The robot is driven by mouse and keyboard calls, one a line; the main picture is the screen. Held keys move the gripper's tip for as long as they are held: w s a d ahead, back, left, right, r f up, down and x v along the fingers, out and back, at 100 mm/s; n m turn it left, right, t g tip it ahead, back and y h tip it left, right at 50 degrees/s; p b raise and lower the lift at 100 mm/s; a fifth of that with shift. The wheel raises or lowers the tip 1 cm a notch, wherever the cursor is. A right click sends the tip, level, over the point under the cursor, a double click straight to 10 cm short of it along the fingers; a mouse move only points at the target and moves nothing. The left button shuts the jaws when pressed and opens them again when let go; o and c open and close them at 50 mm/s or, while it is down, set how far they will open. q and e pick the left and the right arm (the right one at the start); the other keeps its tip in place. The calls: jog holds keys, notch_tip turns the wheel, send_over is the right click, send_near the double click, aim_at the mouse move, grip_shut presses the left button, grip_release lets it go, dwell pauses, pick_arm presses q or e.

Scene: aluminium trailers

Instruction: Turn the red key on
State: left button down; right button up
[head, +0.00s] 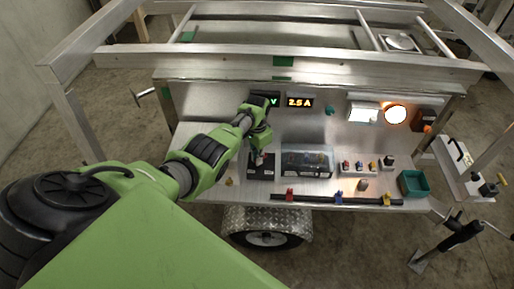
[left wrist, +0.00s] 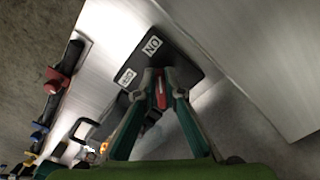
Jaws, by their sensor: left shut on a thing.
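The black switch box (head: 262,166) stands on the trailer's metal shelf, left of a clear-lidded case. In the left wrist view its dark panel (left wrist: 178,58) carries a white ON label (left wrist: 152,45) and a white OFF label (left wrist: 127,77). The red key (left wrist: 160,95) shows as a narrow red strip between my left fingertips. My left gripper (left wrist: 160,82) is shut on it, close over the panel; it also shows in the head view (head: 261,148). The fingers hide much of the key, so its exact setting is unclear. My right gripper is not in view.
The clear-lidded case (head: 307,160) sits close to the right of the switch box. A black bar with red, blue and yellow clamps (head: 338,197) runs along the shelf's front. A green bin (head: 413,183) stands at the right end. The metal frame rail (head: 280,62) crosses above.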

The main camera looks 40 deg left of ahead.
pick_arm(q)
jog(key=c, duration=2.1)
grip_release()
jog(key=shift+c, duration=0.2)
jog(key=shift+r, duration=0.15)
notch_tip(320, 180, up, 12)
